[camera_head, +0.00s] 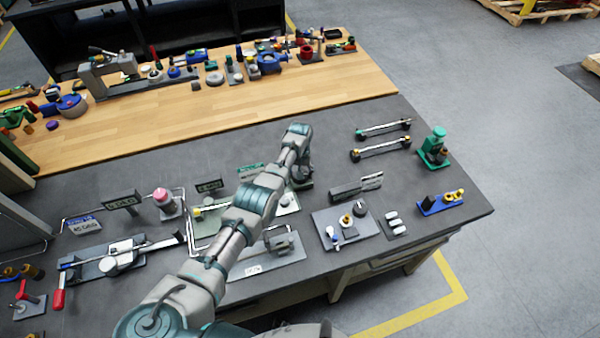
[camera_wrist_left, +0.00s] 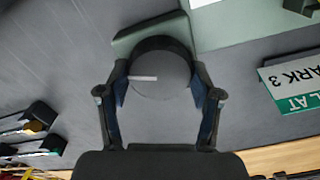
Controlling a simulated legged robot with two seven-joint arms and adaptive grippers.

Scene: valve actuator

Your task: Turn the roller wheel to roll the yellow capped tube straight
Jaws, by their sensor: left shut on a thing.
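My left gripper (camera_wrist_left: 160,95) is shut around a round dark wheel (camera_wrist_left: 160,72), one finger on each side. The wheel's face carries a short white mark that lies nearly level in the left wrist view. In the head view my left gripper (camera_head: 303,178) points down at the right end of a pale green tray (camera_head: 212,237), and my arm hides much of that tray. A small yellow-capped piece (camera_head: 198,212) shows at the tray's left; the rest of it is hidden by my arm. The tray's edge also shows in the left wrist view (camera_wrist_left: 235,22). My right gripper is in neither view.
A green and white sign reading MARK 3 (camera_wrist_left: 292,88) stands close to the gripper. A grey plate with small parts (camera_head: 327,226) is nearer the front.

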